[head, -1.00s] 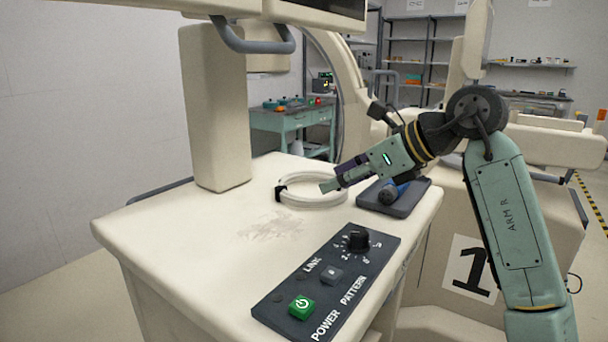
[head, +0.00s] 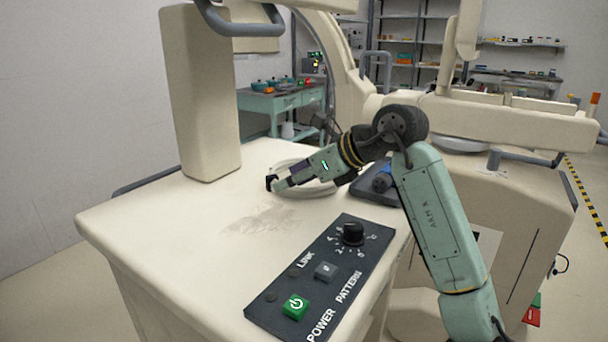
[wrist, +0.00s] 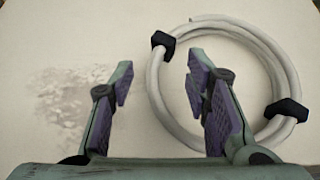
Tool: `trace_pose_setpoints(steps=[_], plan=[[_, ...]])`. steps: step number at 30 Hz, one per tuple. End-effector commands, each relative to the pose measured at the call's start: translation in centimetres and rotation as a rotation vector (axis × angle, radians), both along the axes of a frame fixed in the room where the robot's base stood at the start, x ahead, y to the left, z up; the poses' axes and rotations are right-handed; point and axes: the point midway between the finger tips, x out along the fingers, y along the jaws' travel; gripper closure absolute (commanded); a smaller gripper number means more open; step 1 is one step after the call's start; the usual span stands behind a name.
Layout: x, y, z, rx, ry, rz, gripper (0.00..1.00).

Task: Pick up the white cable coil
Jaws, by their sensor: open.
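The white cable coil (head: 318,188) lies flat on the cream cart top (head: 180,230), partly hidden behind my gripper in the head view. In the wrist view the coil (wrist: 287,78) is a ring with two black clips, right of centre. My gripper (head: 280,184) is at the coil's left part, near a black clip (head: 271,183). In the wrist view my open gripper (wrist: 158,85) has its right finger over the inside of the ring and its left finger outside, over bare cart top. The coil's left side runs between the fingers. I cannot tell the gripper's exact height.
A dark tray (head: 372,192) with a blue item (head: 382,181) lies right of the coil. A control panel with a knob (head: 353,233) and green power button (head: 295,306) sits in front. A cream column (head: 200,100) rises behind left. The cart top's left is clear.

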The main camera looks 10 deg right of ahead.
Motion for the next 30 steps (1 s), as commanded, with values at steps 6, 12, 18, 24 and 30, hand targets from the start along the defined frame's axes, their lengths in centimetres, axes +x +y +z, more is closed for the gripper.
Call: trace_pose_setpoints(steps=[6, 12, 18, 24, 30], plan=[[0.7, 0.69, -0.64, 0.0, -0.001, -0.001, 0.56], [0.68, 0.68, -0.65, 0.0, -0.001, -0.001, 0.6], [0.67, 0.66, -0.64, 0.0, -0.001, -0.001, 0.73], [0.65, 0.67, -0.65, 0.0, 0.0, -0.001, 0.86], [0.66, 0.63, -0.64, 0.0, 0.0, -0.001, 1.0]])
